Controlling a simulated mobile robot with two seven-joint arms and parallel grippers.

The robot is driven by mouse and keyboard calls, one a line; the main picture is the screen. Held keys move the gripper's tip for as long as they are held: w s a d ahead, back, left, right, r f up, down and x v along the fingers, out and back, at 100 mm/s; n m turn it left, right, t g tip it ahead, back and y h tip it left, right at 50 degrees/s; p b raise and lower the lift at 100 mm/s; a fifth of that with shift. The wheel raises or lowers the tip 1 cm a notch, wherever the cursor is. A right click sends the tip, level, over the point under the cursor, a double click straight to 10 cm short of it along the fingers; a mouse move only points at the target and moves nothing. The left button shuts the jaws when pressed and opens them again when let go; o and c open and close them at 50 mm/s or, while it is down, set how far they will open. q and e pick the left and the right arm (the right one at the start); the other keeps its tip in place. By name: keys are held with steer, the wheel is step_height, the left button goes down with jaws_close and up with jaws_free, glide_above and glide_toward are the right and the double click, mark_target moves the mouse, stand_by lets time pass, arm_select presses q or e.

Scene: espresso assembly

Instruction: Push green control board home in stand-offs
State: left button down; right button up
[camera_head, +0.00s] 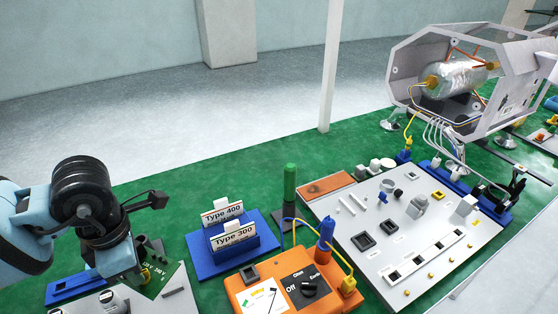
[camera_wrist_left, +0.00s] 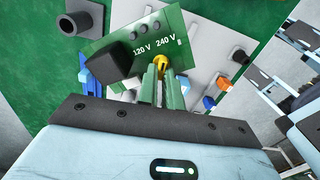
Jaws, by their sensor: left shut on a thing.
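The green control board (camera_head: 168,283) is at the lower left of the head view, partly hidden by my left gripper. In the left wrist view the board (camera_wrist_left: 180,24) shows "120 V 240 V" lettering, a black block and a yellow part at its lower edge. My left gripper (camera_wrist_left: 163,72) is shut on the board at that edge. In the head view my left gripper (camera_head: 142,278) is over the grey plate (camera_head: 178,304). The stand-offs cannot be made out, nor whether the board touches them.
A blue holder (camera_head: 207,267) with Type 400 and Type 300 cards stands right of the board. Green mat (camera_head: 170,219) is bare behind the card holder.

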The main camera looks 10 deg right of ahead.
arm_select(q)
steer(key=m, duration=0.4)
steer(key=a+r+m, duration=0.1)
steer(key=shift+s+m, duration=0.35)
steer(key=shift+m, duration=0.05)
steer(key=m, duration=0.5)
steer(key=s+a+r+m, duration=0.1)
steer(key=m, duration=0.4)
steer(key=s+a+r+m, duration=0.1)
steer(key=m, duration=0.5)
steer(key=shift+a, duration=0.1)
